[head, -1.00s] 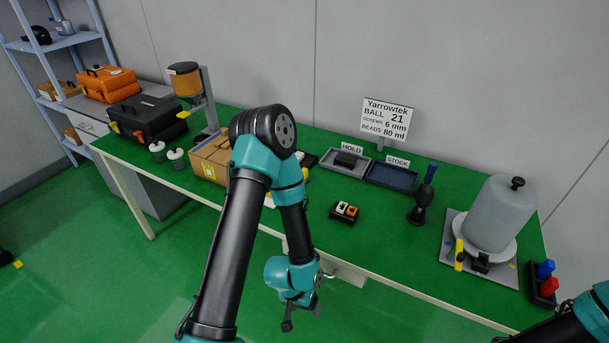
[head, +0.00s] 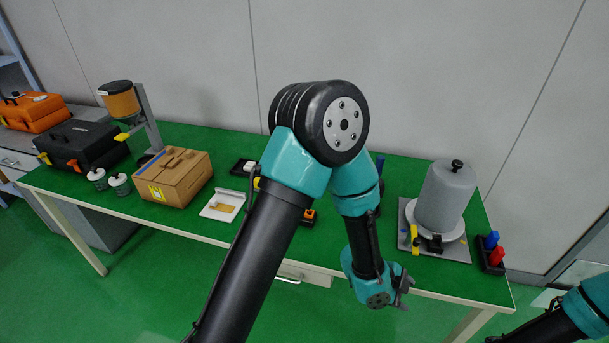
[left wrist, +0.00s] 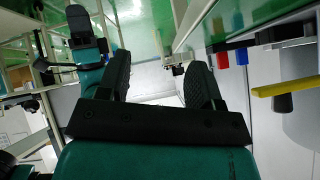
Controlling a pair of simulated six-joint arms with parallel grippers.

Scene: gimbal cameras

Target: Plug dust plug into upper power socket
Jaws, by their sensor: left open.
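I cannot make out a dust plug or a power socket in either view. My left gripper (head: 403,285) hangs in front of the table's front edge, below the grey canister, at the end of the bent teal and black arm. In the left wrist view its two black fingers (left wrist: 160,85) stand apart with nothing between them. My left arm hides the middle of the table. Part of my right arm shows at the lower right of the head view, but its gripper cannot be made out.
The green table (head: 235,262) holds a cardboard box (head: 178,178), a white tray (head: 222,205), a grey canister (head: 444,197) on a plate, and a black holder (head: 493,267) with blue and red pieces. Black (head: 75,143) and orange (head: 30,112) cases stand left. Floor in front is clear.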

